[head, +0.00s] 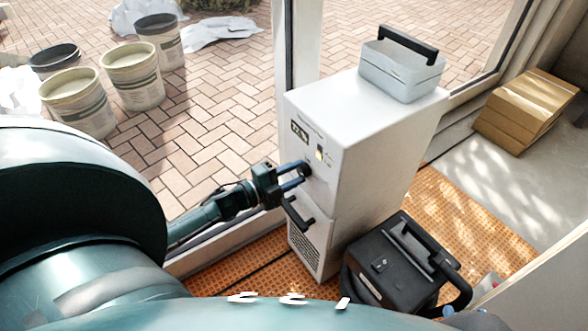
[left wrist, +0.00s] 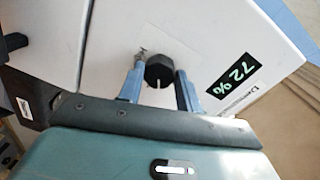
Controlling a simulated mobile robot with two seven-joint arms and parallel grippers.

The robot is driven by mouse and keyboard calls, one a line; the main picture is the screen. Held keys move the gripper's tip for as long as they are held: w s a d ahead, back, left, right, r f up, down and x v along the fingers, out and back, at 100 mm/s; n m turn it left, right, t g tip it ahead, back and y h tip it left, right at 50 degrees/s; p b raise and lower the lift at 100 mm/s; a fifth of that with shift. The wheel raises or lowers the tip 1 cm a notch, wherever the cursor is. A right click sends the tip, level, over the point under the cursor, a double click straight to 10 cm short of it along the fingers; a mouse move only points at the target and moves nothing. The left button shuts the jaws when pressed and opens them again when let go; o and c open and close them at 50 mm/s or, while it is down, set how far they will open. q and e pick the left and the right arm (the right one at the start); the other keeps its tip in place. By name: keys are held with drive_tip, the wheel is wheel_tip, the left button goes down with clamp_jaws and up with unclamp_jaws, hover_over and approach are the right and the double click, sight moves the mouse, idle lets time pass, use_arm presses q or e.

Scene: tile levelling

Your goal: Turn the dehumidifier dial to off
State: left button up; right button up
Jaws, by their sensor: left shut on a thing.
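The dehumidifier (head: 375,125) is a tall white cabinet by the glass door. Its black round dial (head: 306,169) is on the front panel, below the display (head: 299,131). In the left wrist view the dial (left wrist: 159,70) sits between my two blue fingers, and its white mark points down in the picture. My left gripper (head: 297,172) is shut on the dial, with a finger on either side; it also shows in the left wrist view (left wrist: 159,88). My right gripper is not in view.
A dark handle (head: 297,215) sticks out below the dial. A grey box with a black handle (head: 400,75) stands on top of the cabinet. A black case (head: 400,265) stands at its right foot. Cardboard boxes (head: 525,108) lie at right; several buckets (head: 133,75) stand outside.

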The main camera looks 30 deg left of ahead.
use_arm(q)
drive_tip(key=shift+n+p, duration=0.3)
drive_tip(key=shift+n, duration=0.7)
drive_tip(key=n+p, duration=0.1)
drive_tip(key=n, duration=0.6)
drive_tip(key=shift+n+h+p, duration=0.3)
drive_tip(key=shift+p, duration=0.05)
drive_tip(key=shift+f+n+t, duration=0.1)
drive_tip(key=shift+n+t, duration=0.2)
drive_tip(key=shift+n, duration=0.8)
use_arm(e)
drive_tip(key=shift+s+d+r+m, duration=0.25)
drive_tip(key=shift+r+m, duration=0.05)
drive_tip(key=shift+r, duration=0.3)
drive_tip(key=shift+s+d+r+m, duration=0.25)
drive_tip(key=shift+r+m, duration=0.05)
drive_tip(key=shift+r, duration=0.25)
use_arm(q)
drive_tip(key=shift+n, duration=0.3)
use_arm(e)
drive_tip(key=shift+w+r, duration=0.1)
use_arm(q)
drive_tip(key=o, duration=1)
